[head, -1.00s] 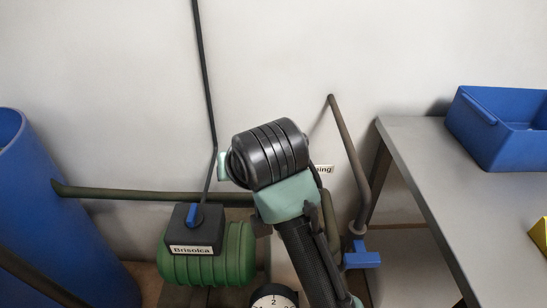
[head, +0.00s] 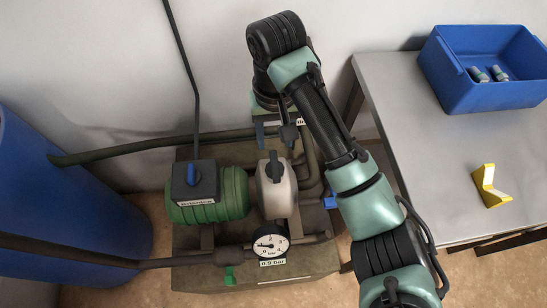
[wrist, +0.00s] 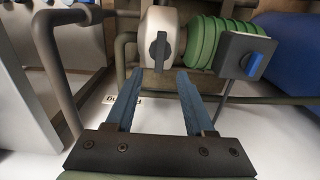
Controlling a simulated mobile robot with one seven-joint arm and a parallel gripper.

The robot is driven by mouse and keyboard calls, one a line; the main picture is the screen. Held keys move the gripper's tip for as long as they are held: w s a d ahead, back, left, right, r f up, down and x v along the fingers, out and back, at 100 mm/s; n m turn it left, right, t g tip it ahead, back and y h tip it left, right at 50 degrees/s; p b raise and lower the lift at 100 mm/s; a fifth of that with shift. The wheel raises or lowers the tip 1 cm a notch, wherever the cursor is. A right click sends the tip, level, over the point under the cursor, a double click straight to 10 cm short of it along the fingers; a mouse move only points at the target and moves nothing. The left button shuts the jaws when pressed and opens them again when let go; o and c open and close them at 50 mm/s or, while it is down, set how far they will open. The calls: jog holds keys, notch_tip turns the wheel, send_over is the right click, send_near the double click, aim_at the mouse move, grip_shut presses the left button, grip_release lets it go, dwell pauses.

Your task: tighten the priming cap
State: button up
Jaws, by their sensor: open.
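The priming cap (head: 274,168) is a dark winged knob on the pale pump housing (head: 290,197). Its wing runs roughly up and down in the picture. In the wrist view the cap (wrist: 158,48) shows on the pump's pale face, just beyond my fingertips and roughly centred between them. My gripper (wrist: 158,75) is open and empty, its two blue-grey fingers well apart. In the head view my gripper (head: 273,134) is partly hidden by my arm and sits behind the cap, apart from it.
A green motor (head: 220,195) with a blue-switched box adjoins the pump. A gauge (head: 269,243) stands in front, above a "0.9 bar" label. A blue tank (head: 70,200) stands left. The grey table (head: 440,170) at right bears a blue bin (head: 470,92) and a yellow bracket (head: 489,187).

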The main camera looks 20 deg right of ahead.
aim_at(275, 164)
notch_tip(275, 164, down, 10)
jog(key=b, duration=0.2)
jog(key=shift+f+b, duration=0.2)
jog(key=shift+b, duration=0.1)
grip_shut()
